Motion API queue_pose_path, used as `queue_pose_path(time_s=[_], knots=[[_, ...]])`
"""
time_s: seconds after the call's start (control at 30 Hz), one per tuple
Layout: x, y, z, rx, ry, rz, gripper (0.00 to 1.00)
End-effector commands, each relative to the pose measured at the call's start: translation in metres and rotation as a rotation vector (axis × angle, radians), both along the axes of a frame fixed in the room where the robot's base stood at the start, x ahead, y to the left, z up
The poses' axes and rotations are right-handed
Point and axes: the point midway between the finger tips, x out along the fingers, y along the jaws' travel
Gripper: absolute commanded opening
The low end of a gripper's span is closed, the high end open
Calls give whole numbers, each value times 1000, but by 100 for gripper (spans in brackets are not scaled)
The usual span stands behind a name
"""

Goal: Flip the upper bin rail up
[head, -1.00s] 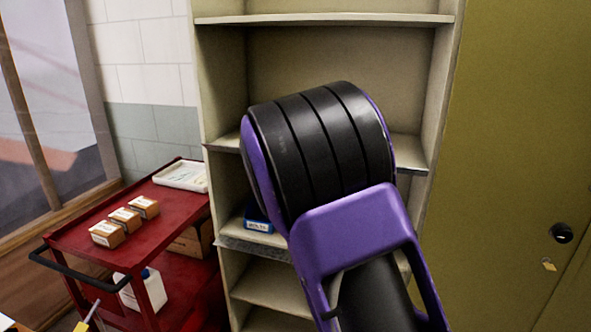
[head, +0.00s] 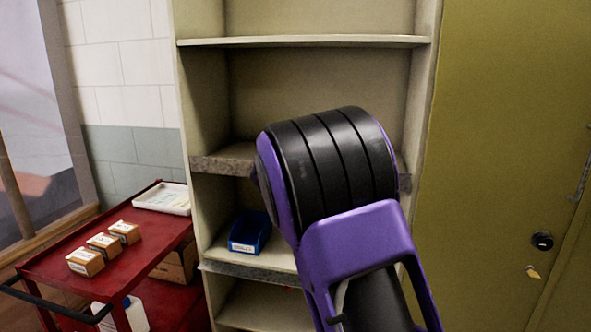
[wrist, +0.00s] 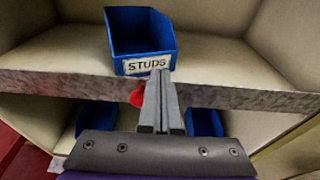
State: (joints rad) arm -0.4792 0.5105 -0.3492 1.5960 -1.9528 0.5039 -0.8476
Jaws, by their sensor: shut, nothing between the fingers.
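The upper bin rail (head: 222,165) is a mottled grey strip along the front of the middle shelf. My arm hides its middle in the head view. In the wrist view the rail (wrist: 55,84) runs across the picture, its broad face visible below a blue bin (wrist: 142,38) labelled STUDS. I cannot tell for sure whether it stands up or hangs down. My gripper (wrist: 160,78) is shut and empty, its fingertips overlapping the rail just below the STUDS label. Contact is unclear. The gripper is hidden behind my arm in the head view.
A lower rail (head: 250,270) fronts the shelf below, with a blue bin (head: 250,235) on it. A small red object (wrist: 137,97) shows beside the fingers. A red cart (head: 95,245) with small boxes stands left. An olive cabinet (head: 500,120) stands right.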

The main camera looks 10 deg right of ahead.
Motion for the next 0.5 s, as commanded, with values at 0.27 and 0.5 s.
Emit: queue_pose_path(time_s=[0.27, 0.5], knots=[[7, -3, 2, 0, 0, -1, 0], [9, -4, 3, -1, 1, -1, 0]])
